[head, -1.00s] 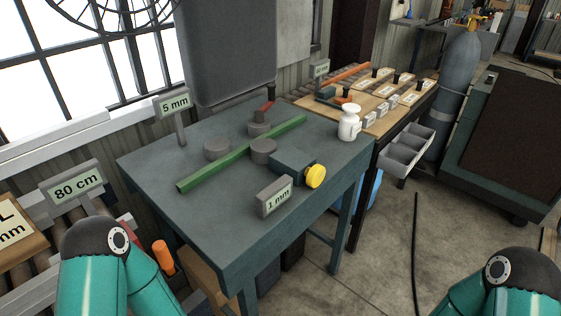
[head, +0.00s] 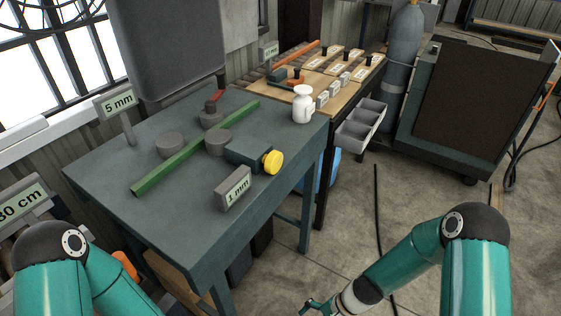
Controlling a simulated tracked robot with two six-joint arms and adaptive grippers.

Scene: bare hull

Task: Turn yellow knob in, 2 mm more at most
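The yellow knob (head: 273,162) sits on the right end of a dark blue-grey block (head: 243,153) near the right edge of the blue-grey table (head: 120,190). A long green bar (head: 170,167) lies between grey round pieces, a pair of them (head: 170,146) (head: 211,117) behind it and one (head: 218,142) in front, beside the block. My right gripper (head: 318,307) shows only in part at the bottom edge, low and in front of the table, well apart from the knob; its finger opening is unclear. My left gripper is out of view.
A "1 mm" sign (head: 234,188) stands just in front of the block. A "5 mm" sign (head: 117,104) stands at the table's back left. A white bottle (head: 302,106) stands beyond the knob. Grey bins (head: 360,124) hang to the right. The floor right of the table is open.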

